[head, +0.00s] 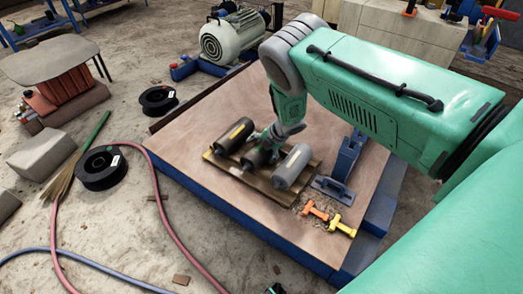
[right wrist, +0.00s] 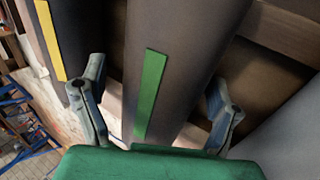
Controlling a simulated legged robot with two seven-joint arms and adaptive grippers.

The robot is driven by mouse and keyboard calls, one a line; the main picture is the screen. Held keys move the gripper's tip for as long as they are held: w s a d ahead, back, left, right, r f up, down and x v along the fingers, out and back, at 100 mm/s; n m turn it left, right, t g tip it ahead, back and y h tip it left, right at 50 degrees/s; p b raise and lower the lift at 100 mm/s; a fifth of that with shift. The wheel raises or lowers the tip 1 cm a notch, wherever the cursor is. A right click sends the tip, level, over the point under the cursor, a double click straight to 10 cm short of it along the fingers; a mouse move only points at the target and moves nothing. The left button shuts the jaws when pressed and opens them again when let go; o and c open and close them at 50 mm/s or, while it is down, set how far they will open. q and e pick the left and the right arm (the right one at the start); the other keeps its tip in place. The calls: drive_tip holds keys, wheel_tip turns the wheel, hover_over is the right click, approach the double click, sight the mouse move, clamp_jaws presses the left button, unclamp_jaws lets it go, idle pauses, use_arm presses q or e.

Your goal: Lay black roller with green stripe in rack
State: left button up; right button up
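The black roller with the green stripe (right wrist: 151,95) lies between my right gripper's fingers in the right wrist view. In the head view the black roller (head: 254,159) is partly hidden by the gripper. It lies at the middle of the wooden rack (head: 217,162), between two other rollers. My right gripper (right wrist: 158,108) is open, one finger on each side of the roller, with a visible gap at both sides. It also shows in the head view (head: 264,147), pointing down over the roller. Whether the roller is fully seated is hidden. My left gripper is not clearly in view.
A yellow-striped black roller (head: 235,135) lies left in the rack and a grey roller (head: 292,167) right. The board's left part is clear.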

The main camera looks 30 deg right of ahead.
drive_tip(key=shift+s+f, duration=0.1)
drive_tip(key=shift+s+d+r, duration=0.1)
drive_tip(key=shift+s+r, duration=0.05)
drive_tip(key=shift+r, duration=0.3)
drive_tip(key=v, duration=1.1)
